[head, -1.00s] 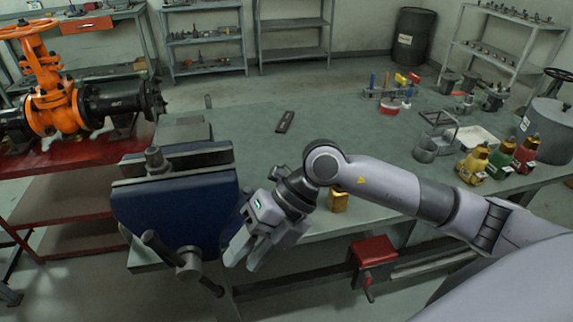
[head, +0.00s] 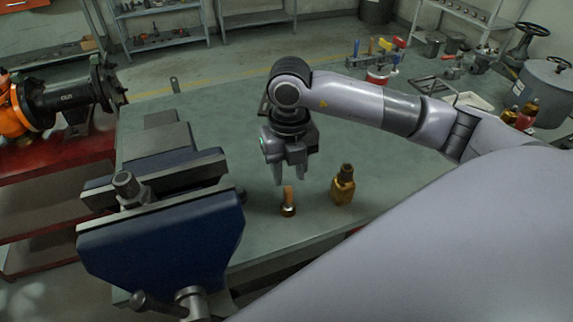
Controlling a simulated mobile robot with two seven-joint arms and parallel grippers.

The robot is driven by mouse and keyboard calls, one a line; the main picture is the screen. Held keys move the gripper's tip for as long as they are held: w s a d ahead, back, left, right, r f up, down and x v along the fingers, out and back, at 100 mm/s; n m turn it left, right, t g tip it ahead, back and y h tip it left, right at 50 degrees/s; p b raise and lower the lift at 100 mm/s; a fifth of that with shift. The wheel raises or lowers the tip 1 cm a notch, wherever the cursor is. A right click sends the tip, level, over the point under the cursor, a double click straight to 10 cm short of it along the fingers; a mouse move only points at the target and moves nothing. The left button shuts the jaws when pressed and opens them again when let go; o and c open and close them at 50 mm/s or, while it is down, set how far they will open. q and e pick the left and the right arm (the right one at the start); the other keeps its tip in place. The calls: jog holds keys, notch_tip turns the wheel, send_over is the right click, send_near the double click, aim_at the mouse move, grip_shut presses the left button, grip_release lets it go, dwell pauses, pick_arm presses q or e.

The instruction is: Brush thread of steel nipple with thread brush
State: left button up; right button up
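A small upright piece with an orange-brown shaft and a dark, brassy lower end (head: 289,200) stands on the bench. It may be the thread brush, but its bristles cannot be made out. My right gripper (head: 289,176) points down just above it, fingers apart, with nothing visible held between them. A short grey cylinder (head: 125,187) stands up at the left end of the vise jaws. It may be the steel nipple, but its thread is too small to tell. My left gripper is not in view.
The blue bench vise (head: 165,240) fills the front left of the green bench (head: 240,135). Colored tools in a holder (head: 380,70) and a grey pot (head: 550,90) are farther back. The middle of the bench is clear.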

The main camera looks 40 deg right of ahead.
aim_at(288, 189)
jog(key=shift+w+f+b, duration=0.1)
jog(key=shift+f+b, duration=1.95)
jog(key=shift+f, duration=1)
grip_shut()
jog(key=shift+r, duration=0.15)
jog(key=shift+r+p, duration=1.75)
jog(key=shift+r, duration=0.7)
